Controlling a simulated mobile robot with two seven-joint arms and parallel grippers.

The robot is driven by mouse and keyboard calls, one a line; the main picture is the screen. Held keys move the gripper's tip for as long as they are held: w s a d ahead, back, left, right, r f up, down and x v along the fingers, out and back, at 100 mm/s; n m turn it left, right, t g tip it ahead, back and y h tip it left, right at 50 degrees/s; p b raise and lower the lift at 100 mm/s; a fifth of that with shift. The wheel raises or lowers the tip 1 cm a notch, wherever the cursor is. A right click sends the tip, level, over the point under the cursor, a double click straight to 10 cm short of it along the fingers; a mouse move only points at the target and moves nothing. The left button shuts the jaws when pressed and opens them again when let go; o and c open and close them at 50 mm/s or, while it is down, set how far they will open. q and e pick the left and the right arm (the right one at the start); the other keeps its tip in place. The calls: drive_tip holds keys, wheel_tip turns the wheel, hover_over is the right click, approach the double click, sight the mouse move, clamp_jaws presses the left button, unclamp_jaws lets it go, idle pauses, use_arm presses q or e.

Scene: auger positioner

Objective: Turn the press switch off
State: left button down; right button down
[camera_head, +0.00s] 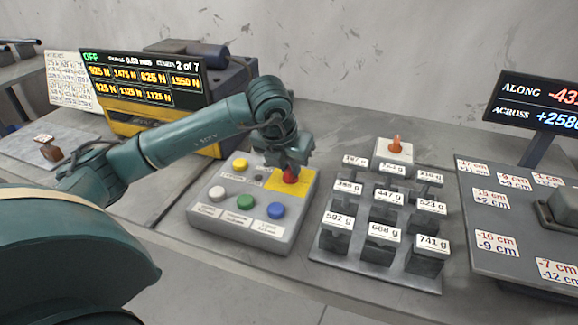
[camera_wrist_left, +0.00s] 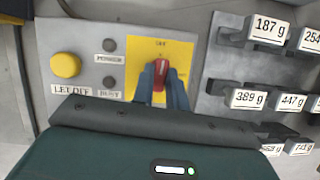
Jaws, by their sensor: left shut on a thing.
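The press switch is a red knob (camera_head: 290,176) on a yellow plate at the upper right corner of the grey control box (camera_head: 205,228). In the left wrist view the red knob (camera_wrist_left: 161,70) sits mid-plate, its tip toward the label at the plate's top, which seems to read OFF. The label at right is too small to read. My left gripper (camera_head: 289,166) comes from above; its two blue-grey fingers (camera_wrist_left: 161,84) are shut on the knob's sides and hide its lower part. My right gripper is not in view.
The box also has yellow (camera_head: 240,165), white (camera_head: 217,193), green (camera_head: 245,202) and blue (camera_head: 276,211) buttons. A rack of labelled weights (camera_head: 385,222) stands close on the right. A display (camera_head: 140,78) behind reads OFF in green. Another display (camera_head: 540,102) stands far right.

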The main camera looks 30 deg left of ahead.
use_arm(q)
drive_tip(key=shift+n, duration=0.4)
drive_tip(key=shift+y, duration=0.3)
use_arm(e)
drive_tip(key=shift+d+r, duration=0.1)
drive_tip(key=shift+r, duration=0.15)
use_arm(q)
drive_tip(key=shift+n, duration=0.3)
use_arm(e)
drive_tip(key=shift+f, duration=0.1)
use_arm(q)
drive_tip(key=c, duration=1.4)
unclamp_jaws()
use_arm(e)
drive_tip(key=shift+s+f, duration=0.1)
